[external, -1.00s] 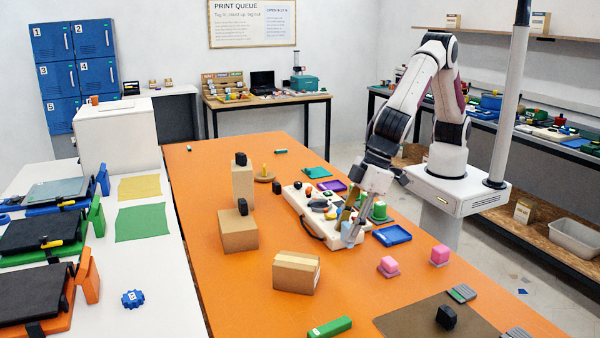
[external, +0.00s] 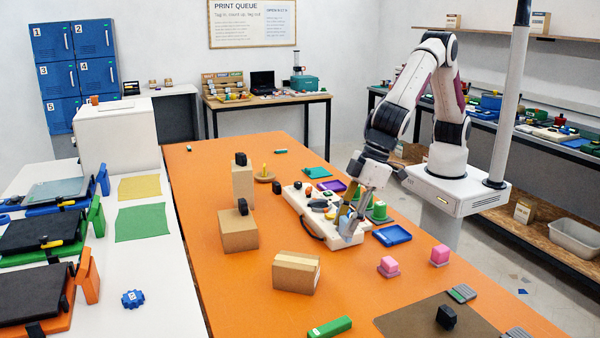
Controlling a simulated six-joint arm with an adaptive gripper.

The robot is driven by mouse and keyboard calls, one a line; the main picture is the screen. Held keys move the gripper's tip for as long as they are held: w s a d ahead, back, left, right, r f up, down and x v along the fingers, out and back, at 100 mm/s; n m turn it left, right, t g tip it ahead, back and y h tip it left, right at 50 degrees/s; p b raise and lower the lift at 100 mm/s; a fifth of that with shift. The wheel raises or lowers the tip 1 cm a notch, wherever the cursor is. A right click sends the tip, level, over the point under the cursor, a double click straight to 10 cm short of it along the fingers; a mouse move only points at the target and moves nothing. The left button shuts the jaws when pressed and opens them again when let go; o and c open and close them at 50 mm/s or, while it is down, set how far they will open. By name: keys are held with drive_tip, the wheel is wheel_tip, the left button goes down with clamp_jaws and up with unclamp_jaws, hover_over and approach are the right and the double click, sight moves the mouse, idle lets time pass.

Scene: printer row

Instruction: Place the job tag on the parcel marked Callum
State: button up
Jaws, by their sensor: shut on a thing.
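My gripper (external: 351,230) points down at the near right end of a white tray (external: 310,231) of small coloured items. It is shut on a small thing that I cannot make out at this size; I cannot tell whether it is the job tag. Three cardboard parcels stand on the orange table: a tall one (external: 242,187) and a squarer one (external: 238,233), each with a small black object at its top, and a taped one (external: 297,274) nearest the camera. All are left of or nearer than my gripper. I cannot read a name on any parcel.
A blue tray (external: 392,236) and pink blocks (external: 388,267) lie right of my gripper. Green round pieces (external: 379,212) stand close beside it. A brown mat (external: 410,322) with a black object (external: 446,316) is at the front right.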

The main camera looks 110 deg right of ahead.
drive_tip(key=shift+w+d+f, duration=0.2)
drive_tip(key=shift+d+f, duration=0.1)
drive_tip(key=shift+d, duration=0.1)
drive_tip(key=shift+w+d, duration=0.1)
drive_tip(key=shift+w, duration=0.25)
drive_tip(key=w+a+r+n+y, duration=0.1)
drive_tip(key=w+r+n+y, duration=0.1)
drive_tip(key=w+r+n, duration=0.3)
drive_tip(key=w+r, duration=0.1)
drive_tip(key=w, duration=0.3)
drive_tip(key=shift+w+a+r, duration=0.25)
drive_tip(key=shift+a+r, duration=0.05)
drive_tip(key=shift+r, duration=0.1)
drive_tip(key=shift+f, duration=2)
